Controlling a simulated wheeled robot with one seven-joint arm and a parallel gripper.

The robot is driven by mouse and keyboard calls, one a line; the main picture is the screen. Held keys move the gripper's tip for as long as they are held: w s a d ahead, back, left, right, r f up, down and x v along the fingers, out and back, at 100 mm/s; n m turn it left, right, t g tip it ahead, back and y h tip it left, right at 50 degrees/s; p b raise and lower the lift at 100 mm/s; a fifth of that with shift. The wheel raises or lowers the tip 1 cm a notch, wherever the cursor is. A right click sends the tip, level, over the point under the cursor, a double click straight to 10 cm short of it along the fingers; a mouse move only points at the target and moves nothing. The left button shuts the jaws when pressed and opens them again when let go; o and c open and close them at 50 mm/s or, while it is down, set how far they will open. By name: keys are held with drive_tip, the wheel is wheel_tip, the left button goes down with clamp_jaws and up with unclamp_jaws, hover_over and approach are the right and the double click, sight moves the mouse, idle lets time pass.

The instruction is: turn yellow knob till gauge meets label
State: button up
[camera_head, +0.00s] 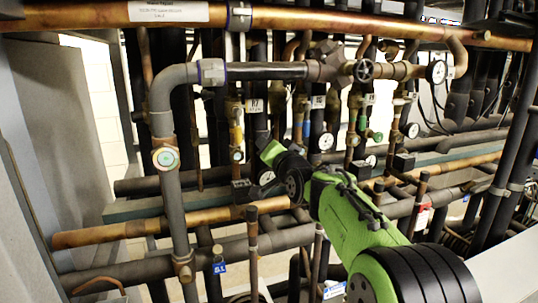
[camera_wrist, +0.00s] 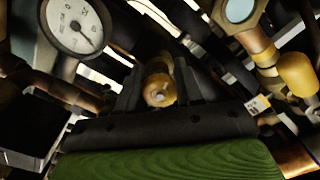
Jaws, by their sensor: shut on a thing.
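In the wrist view, my gripper (camera_wrist: 158,78) is shut on a round brassy-yellow knob (camera_wrist: 160,90) with a pale centre. The dark fingers stand on either side of it. A white dial gauge (camera_wrist: 73,25) is at the upper left, its dark needle pointing to the lower right. A small pale label (camera_wrist: 258,104) is right of the gripper; its print is too small to read. In the head view, my green arm reaches in from the lower right and its end hides the knob and fingers.
Copper and dark pipes crowd around the gripper. A thick grey vertical pipe with a round sight glass (camera_head: 165,158) stands at left. A yellow rounded fitting (camera_wrist: 297,72) is right of the gripper.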

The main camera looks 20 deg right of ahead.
drive_tip(key=m+b, duration=0.1)
drive_tip(key=m, duration=0.6)
drive_tip(key=m+b, duration=0.1)
drive_tip(key=m, duration=0.6)
drive_tip(key=m+b, duration=0.1)
drive_tip(key=m, duration=0.5)
drive_tip(key=shift+f+m, duration=0.25)
drive_tip(key=shift+m, duration=0.15)
drive_tip(key=shift+f, duration=0.1)
drive_tip(key=o, duration=1)
drive_tip(key=shift+o, duration=0.2)
drive_tip(key=s+b, duration=0.4)
drive_tip(key=s, duration=1.1)
drive_tip(key=shift+s, duration=0.4)
